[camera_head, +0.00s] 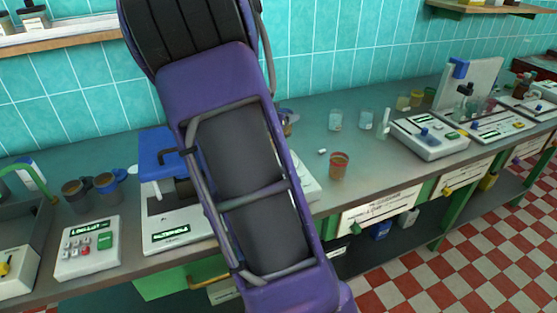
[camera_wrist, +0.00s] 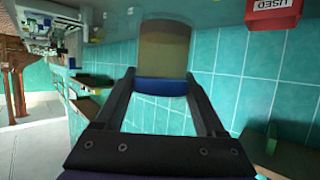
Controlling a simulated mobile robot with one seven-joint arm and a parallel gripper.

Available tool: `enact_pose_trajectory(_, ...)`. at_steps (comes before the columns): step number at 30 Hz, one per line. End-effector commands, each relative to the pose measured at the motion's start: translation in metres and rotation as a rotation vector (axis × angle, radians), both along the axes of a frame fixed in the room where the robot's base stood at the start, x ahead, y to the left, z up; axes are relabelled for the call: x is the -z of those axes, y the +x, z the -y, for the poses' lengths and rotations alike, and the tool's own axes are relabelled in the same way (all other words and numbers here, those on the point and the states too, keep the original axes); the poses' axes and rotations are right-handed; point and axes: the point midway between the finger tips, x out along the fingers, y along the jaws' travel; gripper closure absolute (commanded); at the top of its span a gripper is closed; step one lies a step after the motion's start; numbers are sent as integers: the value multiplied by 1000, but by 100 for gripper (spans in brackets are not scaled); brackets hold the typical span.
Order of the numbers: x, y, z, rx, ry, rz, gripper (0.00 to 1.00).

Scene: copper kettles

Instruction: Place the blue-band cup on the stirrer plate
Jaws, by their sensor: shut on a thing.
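The blue-band cup (camera_wrist: 163,48) is between the two fingers of my gripper (camera_wrist: 161,84) in the wrist view. It is see-through and brownish, with its blue band (camera_wrist: 160,88) on the side nearest my gripper's palm. My gripper is shut on it, with a finger at each side. In the head view my purple arm crosses the middle, and I cannot make out the gripper or the held cup there.
A reddish-brown cup (camera_head: 339,166) stands near the bench's front edge. Two clear cups (camera_head: 366,119) stand behind it. A blue-and-white machine (camera_head: 160,150) and a keypad box (camera_head: 88,249) are at left. My arm hides part of the bench (camera_head: 300,140). A red box (camera_wrist: 272,14) shows in the wrist view.

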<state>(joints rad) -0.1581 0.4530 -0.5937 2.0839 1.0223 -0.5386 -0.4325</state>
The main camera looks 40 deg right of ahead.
Motion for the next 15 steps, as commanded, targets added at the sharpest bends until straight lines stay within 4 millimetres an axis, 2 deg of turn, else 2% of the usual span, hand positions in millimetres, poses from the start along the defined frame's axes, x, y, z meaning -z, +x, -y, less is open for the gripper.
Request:
enact_pose_trajectory(7, 47, -1, 0, 1, 0, -7, 93)
enact_pose_trajectory(15, 70, 0, 0, 0, 0, -4, 93)
